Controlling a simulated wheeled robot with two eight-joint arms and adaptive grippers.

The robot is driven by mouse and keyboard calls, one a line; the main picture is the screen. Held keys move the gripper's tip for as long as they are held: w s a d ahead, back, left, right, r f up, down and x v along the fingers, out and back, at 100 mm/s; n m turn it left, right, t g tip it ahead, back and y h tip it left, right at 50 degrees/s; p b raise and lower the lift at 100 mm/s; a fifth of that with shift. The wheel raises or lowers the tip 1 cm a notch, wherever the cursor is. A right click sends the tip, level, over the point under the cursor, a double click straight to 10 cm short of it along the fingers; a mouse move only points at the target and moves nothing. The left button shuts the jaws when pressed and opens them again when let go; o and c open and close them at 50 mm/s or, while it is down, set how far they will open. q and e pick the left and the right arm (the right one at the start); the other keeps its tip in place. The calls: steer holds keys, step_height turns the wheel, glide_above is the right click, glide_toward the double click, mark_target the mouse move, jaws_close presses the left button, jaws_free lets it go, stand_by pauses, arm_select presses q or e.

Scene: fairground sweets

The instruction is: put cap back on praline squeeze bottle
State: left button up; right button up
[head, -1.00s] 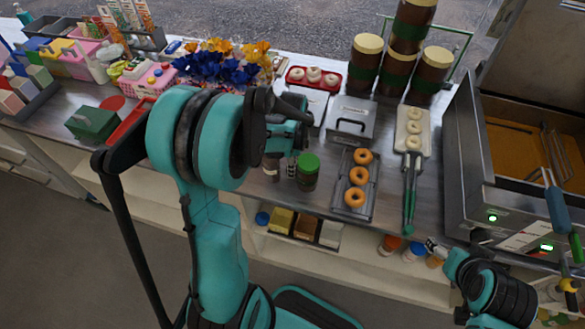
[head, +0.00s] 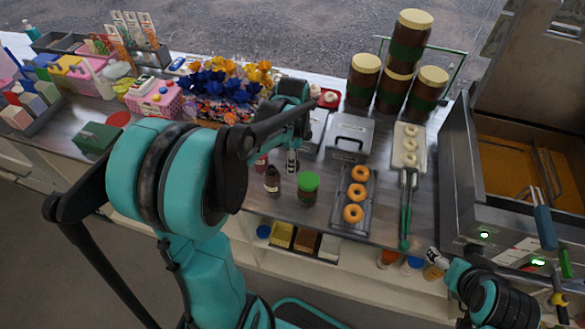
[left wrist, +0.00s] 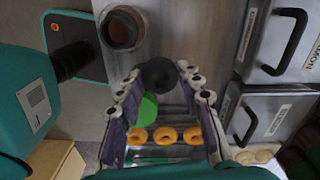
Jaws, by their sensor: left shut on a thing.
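The dark brown squeeze bottle (head: 272,182) stands upright on the counter, left of a green-lidded jar (head: 308,188). In the left wrist view the bottle (left wrist: 122,28) shows from above with a round brown top and no cap on it. My left gripper (head: 292,160) is above the counter, behind and right of the bottle, apart from it. In the left wrist view a round black cap (left wrist: 158,74) sits between the fingertips of my left gripper (left wrist: 163,86), which is shut on it. My right gripper (head: 434,256) is low at the right near the counter's front edge; its fingers are too small to judge.
A tray of orange doughnuts (head: 354,192) lies right of the green-lidded jar. Metal tins (head: 350,137) stand behind it. A small reddish item (head: 261,162) is partly hidden by my left arm. Big jars (head: 427,88) and a fryer (head: 470,190) stand farther right.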

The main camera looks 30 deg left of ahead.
arm_select(q)
step_height(320, 180, up, 7)
steer(key=shift+p, duration=0.8)
arm_select(e)
step_height(320, 180, up, 2)
steer(key=shift+r, duration=0.1)
arm_select(q)
steer(key=shift+f, duration=0.1)
arm_select(e)
steer(key=shift+c, duration=0.5)
